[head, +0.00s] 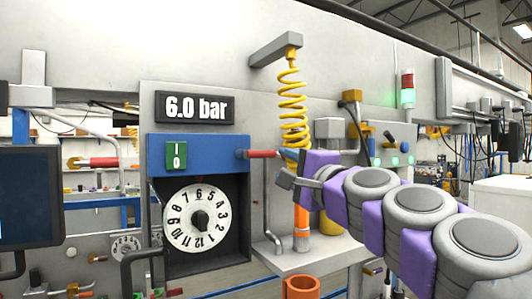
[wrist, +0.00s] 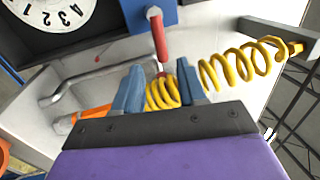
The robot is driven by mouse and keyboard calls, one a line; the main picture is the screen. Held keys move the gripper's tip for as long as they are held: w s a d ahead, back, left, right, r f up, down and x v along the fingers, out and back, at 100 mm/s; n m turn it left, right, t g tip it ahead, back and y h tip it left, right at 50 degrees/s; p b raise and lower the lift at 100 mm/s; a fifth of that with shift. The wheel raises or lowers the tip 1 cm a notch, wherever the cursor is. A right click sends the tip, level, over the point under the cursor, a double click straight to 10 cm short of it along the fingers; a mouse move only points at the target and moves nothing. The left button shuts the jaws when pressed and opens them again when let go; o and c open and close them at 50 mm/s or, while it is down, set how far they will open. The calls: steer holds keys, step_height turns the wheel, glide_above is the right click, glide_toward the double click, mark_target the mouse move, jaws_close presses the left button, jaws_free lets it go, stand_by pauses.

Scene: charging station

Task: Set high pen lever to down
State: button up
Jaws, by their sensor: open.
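A lever with a red handle (head: 264,154) sticks out roughly level from the right side of the blue panel (head: 200,150). It also shows in the wrist view, where the red handle (wrist: 160,38) points from the blue panel towards my gripper. My gripper (head: 288,168) is close to the lever's free end in the head view. In the wrist view my gripper (wrist: 160,68) is open, with the lever's tip near the gap between its two blue-grey fingers. I cannot tell whether they touch. No object is held.
A yellow coiled hose (head: 292,105) hangs from a grey bracket just behind my gripper, above an orange tool (head: 302,225). A white numbered dial (head: 197,219) sits below the panel. A bent grey pipe (head: 265,215) runs beneath the lever. Another red-handled lever (head: 98,162) is at left.

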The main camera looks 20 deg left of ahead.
mark_target(267, 157)
steer(key=shift+p+x, duration=1.25)
steer(key=shift+x, duration=3.55)
steer(key=shift+s, duration=0.15)
steer(key=shift+a, duration=0.1)
jaws_close()
steer(key=shift+f, duration=0.1)
